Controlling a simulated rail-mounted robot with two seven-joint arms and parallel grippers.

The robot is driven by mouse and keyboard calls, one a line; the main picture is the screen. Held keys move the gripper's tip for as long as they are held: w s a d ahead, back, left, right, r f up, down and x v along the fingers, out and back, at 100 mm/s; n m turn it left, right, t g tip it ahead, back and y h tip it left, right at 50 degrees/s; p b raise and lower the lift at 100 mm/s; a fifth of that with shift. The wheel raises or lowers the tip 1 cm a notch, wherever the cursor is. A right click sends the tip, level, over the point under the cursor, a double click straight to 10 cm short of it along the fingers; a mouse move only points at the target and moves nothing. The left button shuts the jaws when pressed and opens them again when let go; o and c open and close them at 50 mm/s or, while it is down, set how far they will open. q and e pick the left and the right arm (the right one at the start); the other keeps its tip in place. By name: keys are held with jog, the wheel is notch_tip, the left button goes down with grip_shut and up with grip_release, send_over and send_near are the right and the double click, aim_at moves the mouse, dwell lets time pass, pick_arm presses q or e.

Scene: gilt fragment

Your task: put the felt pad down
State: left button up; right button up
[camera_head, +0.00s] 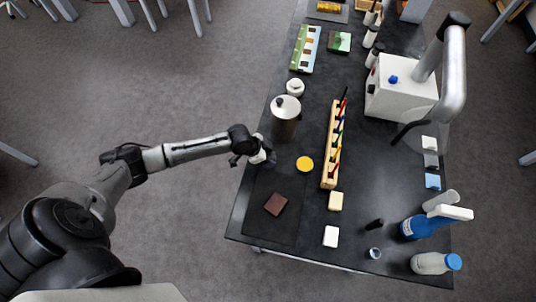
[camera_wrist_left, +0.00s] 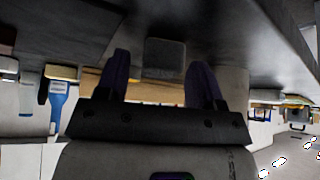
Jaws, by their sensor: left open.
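My left gripper (camera_head: 268,161) is over the left part of the black table, just left of a yellow disc (camera_head: 304,163). In the left wrist view its two dark purple fingers (camera_wrist_left: 164,85) stand wide apart. A flat dark grey square (camera_wrist_left: 164,57), which looks like the felt pad, shows between and beyond the fingertips, with a gap on both sides. It appears to lie against the dark table surface (camera_wrist_left: 250,45); exact contact is hard to tell. In the head view I cannot make it out beside the gripper. My right gripper is out of view.
A brown square (camera_head: 276,204) lies on a dark mat (camera_head: 258,222) in front of the gripper. A metal canister (camera_head: 286,118) stands close behind it. A wooden rack (camera_head: 330,150) with coloured pieces stands to the right. A blue spray bottle (camera_head: 418,225) is farther right.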

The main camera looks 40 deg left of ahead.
pick_arm(q)
jog(key=v, duration=1.2)
jog(key=s+d+f, duration=0.3)
jog(key=s+d, duration=0.7)
jog(key=d, duration=0.3)
jog(key=s+r+n+g+y, duration=0.1)
jog(key=s+n, duration=0.4)
jog(key=s, duration=0.6)
jog(key=r+y+p, duration=0.1)
jog(key=y, duration=0.1)
jog(key=shift+r+n+g+y, duration=0.2)
jog(key=shift+n+g+y, duration=0.1)
jog(key=shift+y, duration=0.1)
jog(key=shift+r, duration=0.1)
